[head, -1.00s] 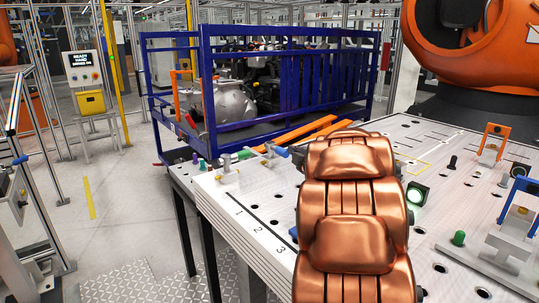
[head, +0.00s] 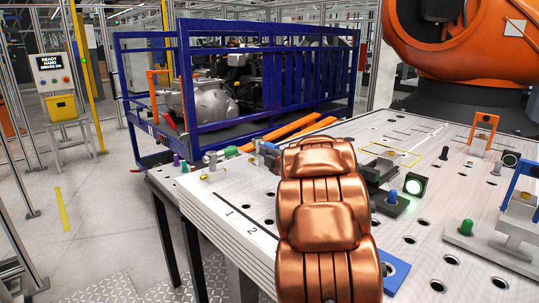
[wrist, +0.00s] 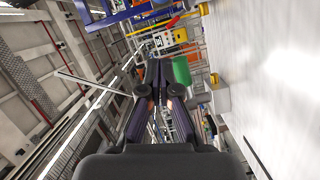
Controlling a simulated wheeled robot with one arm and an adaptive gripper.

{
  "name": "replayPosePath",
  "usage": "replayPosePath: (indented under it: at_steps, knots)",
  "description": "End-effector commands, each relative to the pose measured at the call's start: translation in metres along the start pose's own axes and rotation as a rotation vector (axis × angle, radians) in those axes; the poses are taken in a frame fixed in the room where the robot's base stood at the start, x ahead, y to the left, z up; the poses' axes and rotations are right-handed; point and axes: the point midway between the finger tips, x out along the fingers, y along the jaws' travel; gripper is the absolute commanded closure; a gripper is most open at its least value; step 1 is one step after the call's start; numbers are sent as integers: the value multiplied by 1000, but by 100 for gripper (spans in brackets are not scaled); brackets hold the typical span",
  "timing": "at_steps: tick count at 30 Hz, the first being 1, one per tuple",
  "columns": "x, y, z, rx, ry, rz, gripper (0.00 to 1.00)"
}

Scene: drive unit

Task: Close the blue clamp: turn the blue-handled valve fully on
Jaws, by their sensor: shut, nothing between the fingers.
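The blue clamp (head: 521,184) stands at the right edge of the head view on a grey plate, its blue handle raised. A small blue-handled piece (head: 269,147), which looks like the blue-handled valve, lies at the table's back left edge, partly behind my copper arm. A green-handled piece (head: 231,151) is left of it. My gripper is hidden in the head view. In the wrist view my gripper (wrist: 157,72) is shut and empty, its fingertips together. A green object (wrist: 181,70) shows just right of the fingertips; whether they touch it I cannot tell.
The perforated table (head: 235,205) has several coloured knobs, including a blue one (head: 392,197), and a lit green lamp (head: 414,184). A blue-railed cart (head: 255,85) stands behind the table. An orange robot (head: 470,40) stands at the back right.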

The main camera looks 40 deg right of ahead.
Motion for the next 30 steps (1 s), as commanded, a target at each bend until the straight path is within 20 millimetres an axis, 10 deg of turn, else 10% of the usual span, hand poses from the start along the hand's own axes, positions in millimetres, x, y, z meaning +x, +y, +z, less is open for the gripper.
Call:
replayPosePath:
  at_steps: [14, 30]
  knots:
    - [59, 1, -1, 0, 1, -1, 100]
    - [67, 0, 39, 0, -2, -1, 100]
